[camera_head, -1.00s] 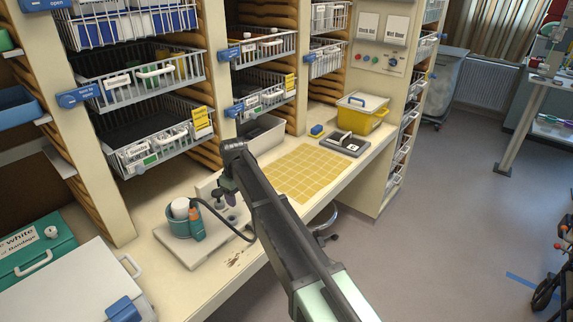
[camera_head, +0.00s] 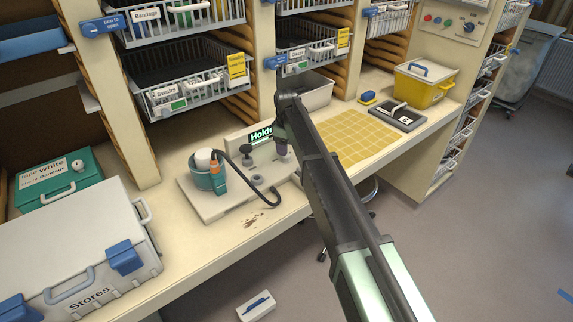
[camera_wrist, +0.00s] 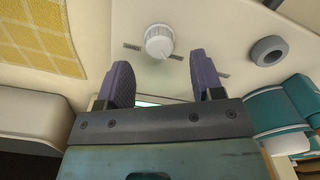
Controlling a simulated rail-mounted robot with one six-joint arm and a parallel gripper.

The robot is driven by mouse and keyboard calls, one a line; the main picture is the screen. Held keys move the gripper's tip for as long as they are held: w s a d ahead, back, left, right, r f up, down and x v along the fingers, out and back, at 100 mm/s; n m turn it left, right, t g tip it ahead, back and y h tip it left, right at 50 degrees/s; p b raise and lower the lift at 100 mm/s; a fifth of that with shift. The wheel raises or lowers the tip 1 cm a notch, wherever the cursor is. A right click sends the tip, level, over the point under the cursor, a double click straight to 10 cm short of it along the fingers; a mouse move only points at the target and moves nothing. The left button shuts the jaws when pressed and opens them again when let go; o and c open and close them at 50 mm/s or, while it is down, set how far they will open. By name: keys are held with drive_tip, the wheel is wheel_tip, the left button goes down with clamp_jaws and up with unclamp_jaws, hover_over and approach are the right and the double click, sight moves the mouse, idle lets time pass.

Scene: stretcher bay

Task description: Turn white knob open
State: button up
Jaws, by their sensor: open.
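The white knob (camera_wrist: 159,42) is round with a ribbed rim, on a pale plate between two short dark marks in the wrist view. In the head view I cannot make it out; my arm covers that part of the pale board (camera_head: 222,206). My gripper (camera_wrist: 161,72) is open and empty, its purple-grey fingers pointing toward the knob with a gap between them. The knob shows just beyond the fingertips and between them in the picture; I see no contact. In the head view my gripper (camera_head: 283,149) hangs over the board's right part.
A grey ring (camera_wrist: 269,50) sits right of the knob. A teal holder (camera_head: 207,178) with a white-topped item and cable stands on the board's left. A sign (camera_head: 262,133) stands behind. A yellow grid mat (camera_head: 358,136) lies right. A wire basket (camera_head: 185,85) hangs above.

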wheel_tip(320, 180, down, 4)
drive_tip(key=b, duration=0.2)
drive_tip(key=shift+f+b, duration=0.25)
drive_tip(key=shift+b, duration=0.1)
drive_tip(key=shift+r, duration=0.15)
drive_tip(key=shift+c, duration=0.4)
drive_tip(key=c, duration=0.8)
drive_tip(key=shift+c, duration=0.2)
